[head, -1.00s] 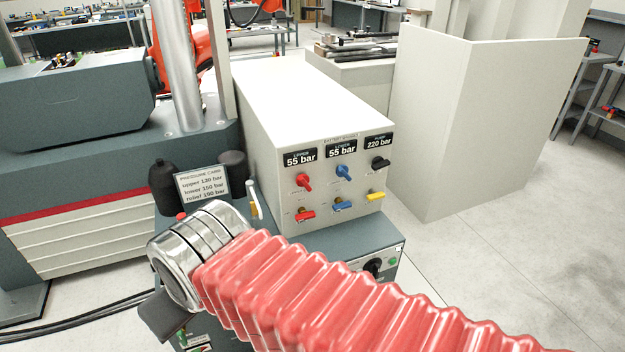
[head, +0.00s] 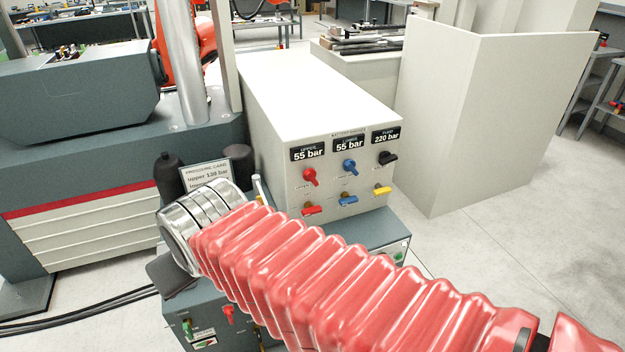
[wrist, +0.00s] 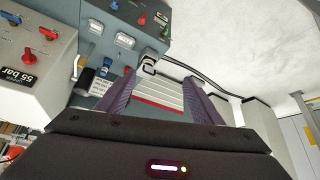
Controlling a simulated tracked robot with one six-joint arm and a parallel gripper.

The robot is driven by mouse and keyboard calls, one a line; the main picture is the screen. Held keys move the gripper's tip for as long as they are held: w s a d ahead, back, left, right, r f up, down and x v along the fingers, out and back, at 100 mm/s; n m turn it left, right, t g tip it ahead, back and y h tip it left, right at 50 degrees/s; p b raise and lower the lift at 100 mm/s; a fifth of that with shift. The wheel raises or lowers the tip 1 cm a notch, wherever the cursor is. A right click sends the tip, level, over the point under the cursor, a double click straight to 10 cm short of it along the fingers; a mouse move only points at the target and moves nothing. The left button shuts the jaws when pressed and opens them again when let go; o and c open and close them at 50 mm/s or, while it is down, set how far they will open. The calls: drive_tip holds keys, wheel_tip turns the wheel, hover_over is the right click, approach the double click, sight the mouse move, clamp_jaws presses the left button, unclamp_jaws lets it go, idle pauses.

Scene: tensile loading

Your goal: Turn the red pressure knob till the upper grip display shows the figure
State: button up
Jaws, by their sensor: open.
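The red pressure knob (head: 310,177) sits on the front of the white cabinet, under the upper grip display (head: 307,150), which reads 55 bar. In the wrist view the red knob (wrist: 28,55) and the 55 bar display (wrist: 15,78) are at the left edge. The pressure card (head: 207,176) stands left of the cabinet; its upper line reads about 130 bar, the last digit unclear, and my arm hides its lower lines. My gripper (wrist: 160,82) is open and empty, its fingers apart and away from the knob. In the head view my arm hides the fingers.
A blue knob (head: 350,167) and a black knob (head: 387,157) sit right of the red one. Red (head: 312,210), blue (head: 348,200) and yellow (head: 382,190) levers are below. Dark bottles (head: 168,175) stand by the card. Floor is clear at right.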

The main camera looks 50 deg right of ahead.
drive_tip(key=o, duration=0.4)
drive_tip(key=w+d+m+h, duration=0.1)
drive_tip(key=w+d, duration=0.3)
drive_tip(key=w+d+f+m+t+h, duration=0.1)
drive_tip(key=w+d+m, duration=0.1)
drive_tip(key=w+d, duration=0.2)
drive_tip(key=w+d+m+t+h, duration=0.1)
drive_tip(key=w+d, duration=0.3)
drive_tip(key=d, duration=0.2)
drive_tip(key=shift+w+d+f+m, duration=0.1)
drive_tip(key=shift+w+f+m, duration=0.2)
drive_tip(key=shift+w+f, duration=0.1)
drive_tip(key=w+d+f+m+t+h, duration=0.1)
drive_tip(key=w+d+f+m, duration=0.15)
drive_tip(key=d, duration=0.55)
drive_tip(key=w+d+f+m+t+h, duration=0.1)
drive_tip(key=w+d+f, duration=0.15)
drive_tip(key=d, duration=0.45)
drive_tip(key=m+t+h, duration=0.4)
drive_tip(key=m+t, duration=0.1)
drive_tip(key=m, duration=0.4)
approach(314, 179)
drive_tip(key=v, duration=0.2)
drive_tip(key=shift+s+a, duration=0.1)
drive_tip(key=shift+s, duration=0.35)
drive_tip(key=shift+w, duration=0.15)
drive_tip(key=x, duration=1.3)
drive_tip(key=shift+w+f, duration=0.1)
drive_tip(key=shift+w, duration=0.25)
